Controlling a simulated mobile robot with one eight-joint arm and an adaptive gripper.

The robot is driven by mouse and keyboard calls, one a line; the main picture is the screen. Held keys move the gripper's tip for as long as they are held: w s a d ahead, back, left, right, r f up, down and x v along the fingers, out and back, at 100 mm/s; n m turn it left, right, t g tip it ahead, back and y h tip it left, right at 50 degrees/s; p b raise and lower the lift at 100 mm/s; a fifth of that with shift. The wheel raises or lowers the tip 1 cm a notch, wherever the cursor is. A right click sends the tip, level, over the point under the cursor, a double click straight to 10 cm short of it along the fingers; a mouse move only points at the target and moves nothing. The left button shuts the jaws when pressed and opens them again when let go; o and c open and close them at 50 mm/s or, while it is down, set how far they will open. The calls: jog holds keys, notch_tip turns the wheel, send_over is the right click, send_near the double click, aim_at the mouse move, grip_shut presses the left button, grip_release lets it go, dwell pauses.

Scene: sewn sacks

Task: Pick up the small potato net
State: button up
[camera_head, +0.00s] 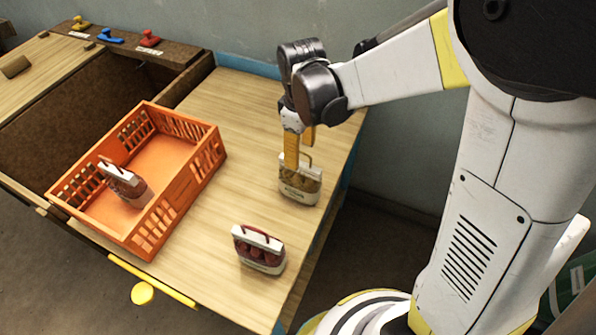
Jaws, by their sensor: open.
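A small net with a white label band and yellowish contents (300,187) stands on the wooden table near its right edge; it looks like the potato net. A loop handle rises from its top. My gripper (299,152) is directly above and at this net, its yellow fingers pointing down by the handle. The fingers are open. One finger overlaps the net in the picture, and I cannot tell whether it touches.
An orange crate (207,160) stands on the left with a reddish-brown net (124,184) inside. Another net with dark red contents (260,251) stands near the table's front edge. Bare table (225,215) lies between. Coloured knobs (150,39) are at the back left.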

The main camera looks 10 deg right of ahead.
aim_at(300, 163)
notch_tip(300, 163, down, 7)
jog(key=b, duration=0.2)
jog(key=shift+r+b, duration=0.2)
jog(key=shift+b, duration=0.2)
jog(key=shift+r, duration=0.1)
grip_shut()
